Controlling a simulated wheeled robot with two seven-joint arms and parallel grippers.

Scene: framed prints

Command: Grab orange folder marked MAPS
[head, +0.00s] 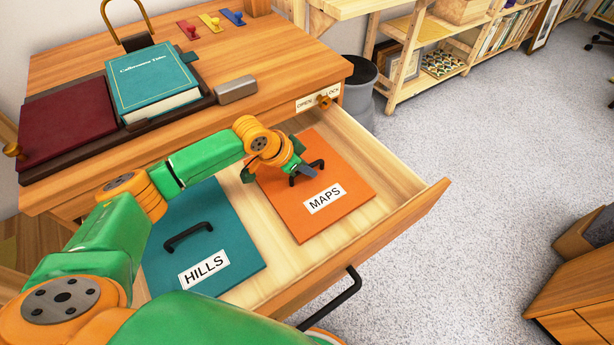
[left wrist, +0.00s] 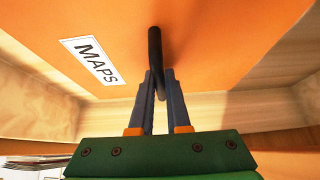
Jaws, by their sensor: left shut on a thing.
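The orange folder marked MAPS (head: 331,215) lies flat in the right part of the open drawer (head: 397,217). It has a black handle (head: 315,164) on top and a white label. My left gripper (head: 301,172) is at this handle, shut on it. In the left wrist view the two fingers (left wrist: 159,88) close around the black handle (left wrist: 155,50), with the orange folder (left wrist: 210,40) and its label filling the upper part. I cannot tell whether the folder is lifted off the drawer bottom. My right gripper is not in view.
A teal folder marked HILLS (head: 228,243) lies in the drawer's left part, below my left arm. The wooden desk (head: 265,70) bears a teal book (head: 150,75) and a dark red cover (head: 66,123). A grey bin (head: 357,85) stands behind the drawer.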

